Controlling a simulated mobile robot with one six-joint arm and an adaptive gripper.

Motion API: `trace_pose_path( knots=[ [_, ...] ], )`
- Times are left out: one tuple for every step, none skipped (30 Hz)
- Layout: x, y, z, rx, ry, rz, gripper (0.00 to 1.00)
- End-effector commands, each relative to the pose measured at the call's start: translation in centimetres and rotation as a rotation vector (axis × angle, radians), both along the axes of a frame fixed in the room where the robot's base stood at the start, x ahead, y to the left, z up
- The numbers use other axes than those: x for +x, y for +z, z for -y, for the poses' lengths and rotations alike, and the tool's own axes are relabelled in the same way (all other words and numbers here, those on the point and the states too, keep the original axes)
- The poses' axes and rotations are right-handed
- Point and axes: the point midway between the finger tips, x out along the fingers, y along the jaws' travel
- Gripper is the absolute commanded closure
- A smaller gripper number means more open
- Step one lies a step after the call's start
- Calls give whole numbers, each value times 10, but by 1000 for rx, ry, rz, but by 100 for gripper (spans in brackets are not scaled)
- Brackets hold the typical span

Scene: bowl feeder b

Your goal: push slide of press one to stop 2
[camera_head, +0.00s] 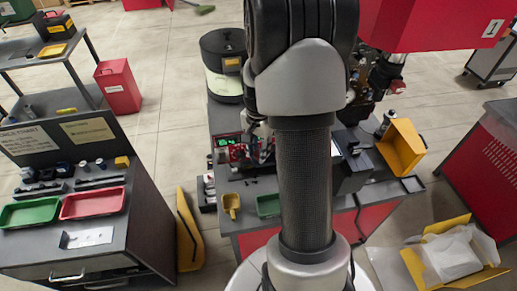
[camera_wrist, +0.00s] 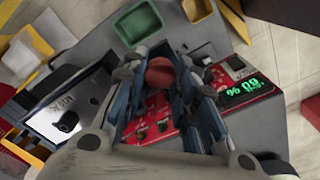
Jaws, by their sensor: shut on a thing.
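My gripper (camera_wrist: 158,88) is in the wrist view with its two dark blue fingers on either side of a red round knob (camera_wrist: 160,72). The fingers are shut on the knob. I cannot tell from this view whether the knob belongs to the slide, and no stop marks can be read. Beside the fingers is a red control panel (camera_wrist: 152,118) with small knobs and a green lit display (camera_wrist: 245,89). In the head view the display (camera_head: 238,152) shows at the left of the central bench, and my arm hides much of the place around it.
In the head view a yellow scoop-like bin (camera_head: 232,204) is at the bench front. A yellow open box (camera_head: 401,146) stands at its right. A side table (camera_head: 140,225) is at left.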

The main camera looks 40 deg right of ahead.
Motion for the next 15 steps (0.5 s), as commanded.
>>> trace_pose_path(
  knots=[
    [0,0,1,0,-1,0,100],
    [-1,0,2,0,-1,0,100],
    [-2,0,4,0,-2,0,100],
    [-3,0,5,0,-3,0,100],
    [-5,0,8,0,-3,0,100],
    [-7,0,11,-1,-3,0,100],
    [-9,0,15,-1,-4,0,100],
    [-12,0,19,-1,-5,0,100],
    [-15,0,25,-1,-5,0,100],
    [-18,0,30,-1,-6,0,100],
    [-21,0,35,-1,-7,0,100],
    [-26,0,43,-1,-7,0,100],
    [-30,0,49,-1,-7,0,100],
    [-34,0,55,-1,-7,-1,100],
    [-39,0,63,0,-7,-1,100]
  ],
)
